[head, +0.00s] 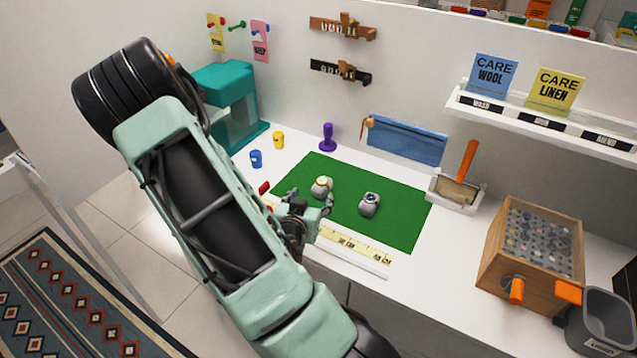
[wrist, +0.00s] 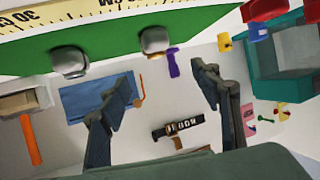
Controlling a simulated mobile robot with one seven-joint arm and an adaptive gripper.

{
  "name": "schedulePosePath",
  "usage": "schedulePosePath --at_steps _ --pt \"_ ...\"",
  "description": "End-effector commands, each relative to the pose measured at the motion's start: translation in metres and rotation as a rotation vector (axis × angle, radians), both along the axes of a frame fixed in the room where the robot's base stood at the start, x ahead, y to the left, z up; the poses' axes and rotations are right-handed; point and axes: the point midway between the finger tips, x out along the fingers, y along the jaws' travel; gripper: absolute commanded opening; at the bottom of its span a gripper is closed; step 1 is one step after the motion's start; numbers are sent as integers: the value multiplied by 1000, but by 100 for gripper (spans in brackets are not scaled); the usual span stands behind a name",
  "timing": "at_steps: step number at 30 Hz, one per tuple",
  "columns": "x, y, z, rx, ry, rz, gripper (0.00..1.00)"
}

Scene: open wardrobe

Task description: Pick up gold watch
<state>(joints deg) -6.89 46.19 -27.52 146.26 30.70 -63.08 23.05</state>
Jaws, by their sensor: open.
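The gold watch (head: 321,184) sits on a small grey cushion on the left part of the green mat (head: 400,230). Its cushion appears at the top middle of the wrist view (wrist: 155,40), but the watch itself is hard to make out there. A second watch with a dark face (head: 370,199) sits on another grey cushion to its right. My gripper (head: 309,203) is at the mat's front left, close to the gold watch's cushion. In the wrist view my gripper (wrist: 164,71) has its fingers wide apart with nothing between them, and appears apart from the cushion.
A yellow ruler (head: 345,242) lies along the mat's front. A purple stamp-like item (head: 328,138), yellow cup (head: 279,140) and blue cup (head: 256,158) stand behind and left. A teal cabinet (head: 225,100) is back left; a wooden box (head: 490,245) is right.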

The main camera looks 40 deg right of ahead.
Motion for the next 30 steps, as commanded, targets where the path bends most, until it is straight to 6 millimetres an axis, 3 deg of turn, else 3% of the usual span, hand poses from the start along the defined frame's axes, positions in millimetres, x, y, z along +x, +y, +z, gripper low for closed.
schedulePosePath --at_steps 14,30 --pt "15 -23 -14 -1 -4 -2 58" --pt "41 -68 -30 -1 2 -2 58"
